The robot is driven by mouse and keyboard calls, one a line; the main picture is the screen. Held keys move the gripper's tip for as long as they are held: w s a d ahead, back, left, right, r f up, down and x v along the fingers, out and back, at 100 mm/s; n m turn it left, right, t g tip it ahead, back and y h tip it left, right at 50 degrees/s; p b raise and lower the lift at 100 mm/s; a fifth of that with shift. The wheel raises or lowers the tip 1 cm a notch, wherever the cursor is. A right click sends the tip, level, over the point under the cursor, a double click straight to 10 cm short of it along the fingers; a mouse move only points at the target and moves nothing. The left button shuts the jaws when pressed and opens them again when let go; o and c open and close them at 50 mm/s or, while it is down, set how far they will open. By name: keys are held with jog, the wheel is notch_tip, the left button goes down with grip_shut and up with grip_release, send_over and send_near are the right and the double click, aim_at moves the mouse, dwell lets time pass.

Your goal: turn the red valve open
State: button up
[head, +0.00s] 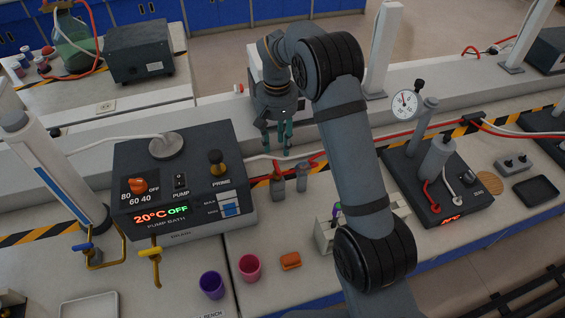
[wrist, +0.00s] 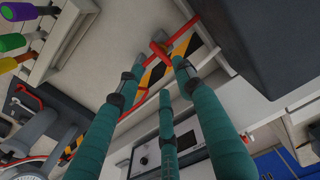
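The red valve handle (wrist: 160,52) shows in the wrist view as a short red bar just past my fingertips, in front of a yellow-black striped strip. In the head view, red parts (head: 316,158) of the valve and its line lie just right of and below my fingers. Nothing is seen held. I cannot tell whether a fingertip touches the handle.
The pump bath (head: 180,185), with a lit display, stands left of my gripper. Two small grey fittings (head: 302,178) stand just below it. A dial gauge (head: 405,104) and a dark unit (head: 437,185) are to the right. Purple (head: 212,285) and pink (head: 249,268) cups stand in front.

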aim_at(278, 166)
notch_tip(278, 166, down, 9)
jog(key=shift+p, duration=1)
grip_shut()
